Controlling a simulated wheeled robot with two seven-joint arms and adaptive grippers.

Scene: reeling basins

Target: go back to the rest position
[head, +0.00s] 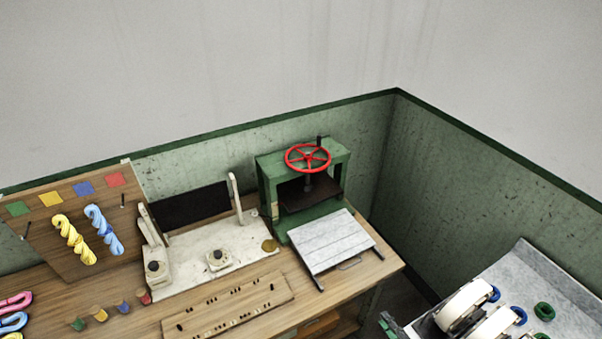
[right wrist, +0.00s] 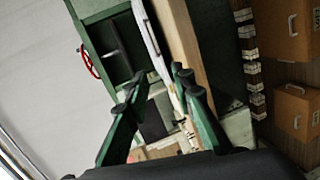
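My right gripper (right wrist: 158,88) is open in the right wrist view, its two green fingers apart. I see nothing held between them; the bench and the press lie beyond. In the head view, part of my right gripper (head: 388,325) shows at the bottom edge, right of the bench's front corner. My left gripper is not in view.
A wooden bench (head: 375,279) carries a green press (head: 267,192) with a red wheel, a pale sloped board (head: 330,243), a pegged strip and a skein board (head: 60,238). A grey surface (head: 540,270) lies at right. Cardboard boxes (right wrist: 285,30) show in the wrist view.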

